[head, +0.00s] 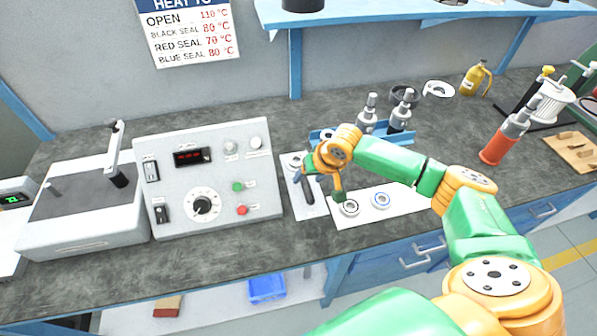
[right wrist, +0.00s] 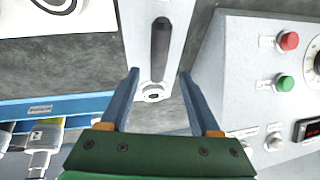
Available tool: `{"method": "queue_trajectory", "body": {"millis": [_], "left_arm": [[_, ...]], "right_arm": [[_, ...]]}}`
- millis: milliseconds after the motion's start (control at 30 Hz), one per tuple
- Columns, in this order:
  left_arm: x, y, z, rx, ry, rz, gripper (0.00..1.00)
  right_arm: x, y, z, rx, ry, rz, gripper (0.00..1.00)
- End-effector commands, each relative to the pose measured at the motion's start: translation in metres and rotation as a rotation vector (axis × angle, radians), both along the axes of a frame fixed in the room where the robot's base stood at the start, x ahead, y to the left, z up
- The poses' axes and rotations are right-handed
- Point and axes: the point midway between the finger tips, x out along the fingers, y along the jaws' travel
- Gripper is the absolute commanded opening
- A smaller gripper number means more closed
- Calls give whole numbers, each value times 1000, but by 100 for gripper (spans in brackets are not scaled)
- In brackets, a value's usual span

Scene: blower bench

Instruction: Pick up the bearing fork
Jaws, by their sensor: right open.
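The bearing fork (head: 308,192) has a dark, straight handle and lies on a narrow pale mat (head: 316,215) right of the control box. In the right wrist view the fork's dark handle (right wrist: 160,50) points away from me, with a pale ring-like part (right wrist: 153,92) at its near end. My right gripper (right wrist: 159,72) is open, its two fingers apart on either side of the fork in this view, with nothing between them gripped. In the head view my right gripper (head: 321,184) hangs over the mat and partly hides the fork. My left gripper is not in view.
A control box (head: 210,215) with knobs stands left of the fork. A white sheet with a dark-ringed bearing (head: 349,208) and a blue-ringed bearing (head: 380,200) lies to the right. The bench front is clear.

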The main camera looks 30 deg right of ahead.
Motion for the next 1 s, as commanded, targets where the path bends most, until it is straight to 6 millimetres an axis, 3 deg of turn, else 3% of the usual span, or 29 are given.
{"method": "queue_trajectory", "body": {"millis": [167, 400, 633, 1000], "left_arm": [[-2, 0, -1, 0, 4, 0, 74], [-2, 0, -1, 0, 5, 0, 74], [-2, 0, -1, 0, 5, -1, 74], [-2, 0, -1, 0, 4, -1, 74]], "right_arm": [[10, 1, -29, -1, 0, 2, 63], [12, 1, -32, -2, -1, 3, 63], [12, 1, -31, -2, -1, 4, 1], [12, 1, -31, -2, -4, 4, 0]]}}
